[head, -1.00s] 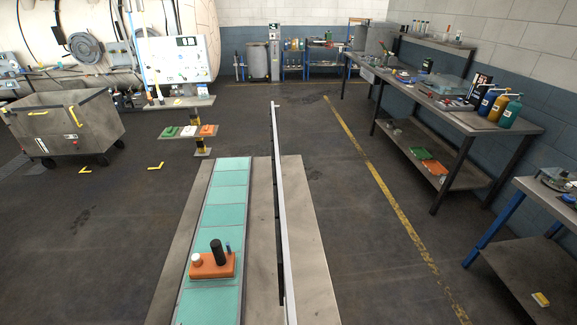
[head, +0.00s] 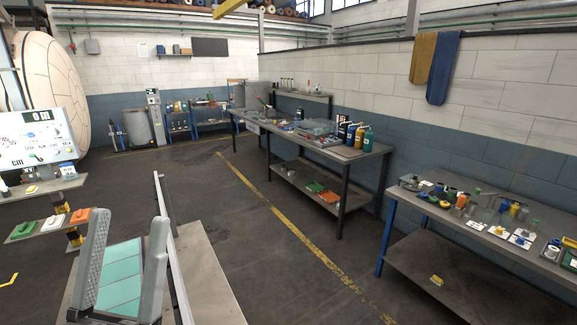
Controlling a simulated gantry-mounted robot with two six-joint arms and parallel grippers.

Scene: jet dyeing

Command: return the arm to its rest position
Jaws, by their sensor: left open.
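My left gripper (head: 129,222) shows at the lower left of the head view. Its two grey fingers point up and stand wide apart, with nothing between them. Behind and between the fingers lies a strip of teal panels (head: 120,278) on my own body. My right gripper is not in view.
A workbench (head: 345,153) with bottles and tools stands along the right wall. A nearer bench (head: 405,208) at the right holds small jars and parts. A small stand with green, white and orange trays (head: 80,216) is at the left. The floor (head: 300,270) between is clear.

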